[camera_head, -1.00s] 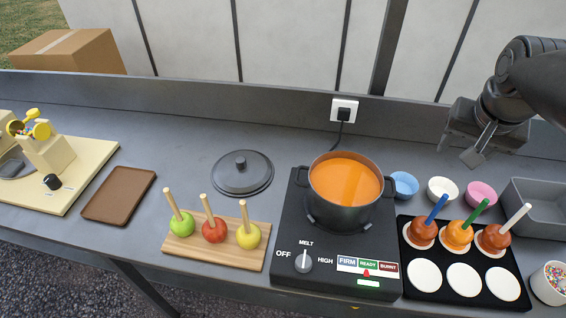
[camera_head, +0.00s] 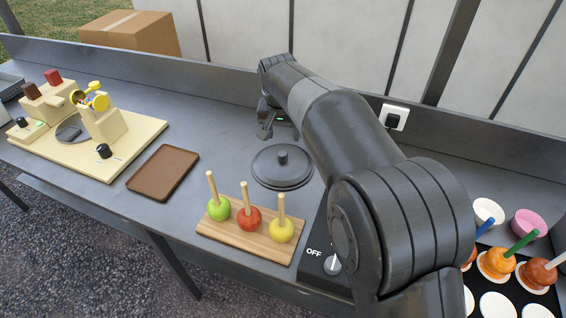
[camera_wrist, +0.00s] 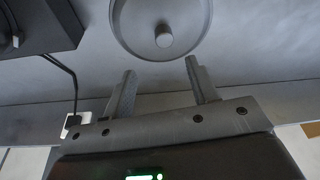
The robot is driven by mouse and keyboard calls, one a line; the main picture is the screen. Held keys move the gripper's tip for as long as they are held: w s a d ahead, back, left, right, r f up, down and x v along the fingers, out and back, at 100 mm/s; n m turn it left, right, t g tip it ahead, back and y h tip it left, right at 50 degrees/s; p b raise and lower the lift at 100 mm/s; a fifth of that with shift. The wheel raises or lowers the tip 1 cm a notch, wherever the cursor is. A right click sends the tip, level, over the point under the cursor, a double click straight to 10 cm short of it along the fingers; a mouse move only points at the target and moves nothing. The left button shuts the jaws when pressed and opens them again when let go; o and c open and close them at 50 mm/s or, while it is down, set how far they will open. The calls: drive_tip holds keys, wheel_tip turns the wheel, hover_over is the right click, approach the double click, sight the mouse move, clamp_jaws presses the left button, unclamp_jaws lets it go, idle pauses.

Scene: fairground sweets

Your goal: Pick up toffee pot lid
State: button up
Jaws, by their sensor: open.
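The toffee pot lid (camera_head: 281,168) is a dark grey disc with a round knob on top. It lies flat on the grey counter, behind the board of apples. In the wrist view the lid (camera_wrist: 140,40) shows at the top, with its knob (camera_wrist: 164,36) beyond my fingertips. My gripper (camera_wrist: 158,80) is open and empty, its two fingers apart and pointing toward the lid without touching it. In the head view my gripper (camera_head: 268,130) is just behind the lid, partly hidden by my arm. The toffee pot is hidden behind my arm.
A wooden board (camera_head: 245,238) with apples on sticks stands in front of the lid. A brown tray (camera_head: 163,172) lies to the left. The hotplate (camera_head: 322,250) is close on the right, mostly hidden. The back wall ledge (camera_head: 190,85) runs behind. A socket (camera_head: 394,117) is on it.

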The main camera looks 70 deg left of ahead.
hover_over(282, 153)
drive_tip(key=d, duration=0.2)
wheel_tip(282, 153, down, 5)
drive_tip(key=shift+s+f, duration=0.1)
drive_tip(key=shift+s, duration=0.05)
drive_tip(key=x, duration=0.5)
drive_tip(key=shift+s+a+f, duration=0.1)
drive_tip(key=shift+s+a, duration=0.2)
clamp_jaws()
